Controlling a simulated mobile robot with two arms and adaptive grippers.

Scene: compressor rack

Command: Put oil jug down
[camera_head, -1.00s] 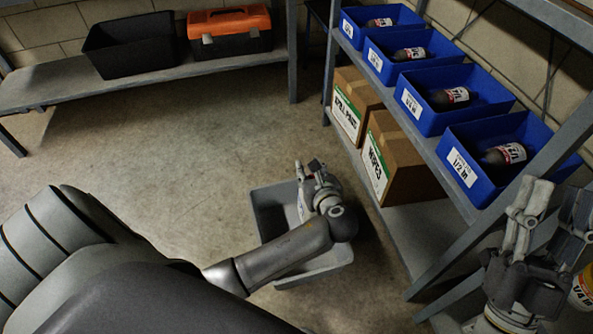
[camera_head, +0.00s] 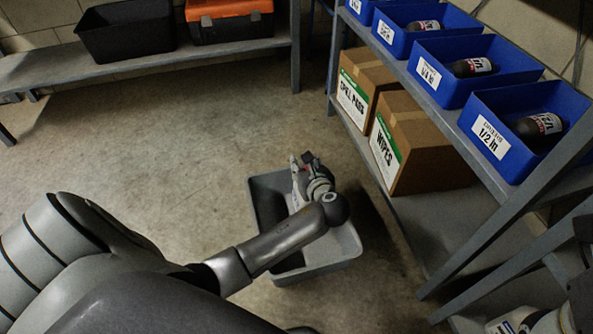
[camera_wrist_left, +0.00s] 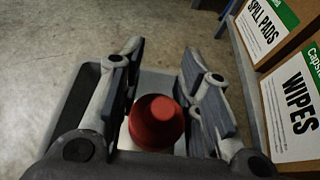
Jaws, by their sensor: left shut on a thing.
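My left gripper (camera_head: 312,178) is over the grey bin (camera_head: 345,245) on the floor. In the left wrist view the gripper (camera_wrist_left: 162,60) has a finger on each side of a red cap (camera_wrist_left: 157,122), and it is shut on the oil jug. Most of the jug is hidden by my gripper and arm. I cannot tell whether it touches the bin's bottom. Only a piece of my right gripper shows at the lower right edge; its fingers are not clear.
A metal rack on the right holds blue bins (camera_head: 475,135) with dark bottles. Below stand a spill pads box (camera_head: 353,100) and a wipes box (camera_head: 387,150). A black crate (camera_head: 125,35) and an orange toolbox (camera_head: 228,25) sit on the back shelf. The floor left of the grey bin is clear.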

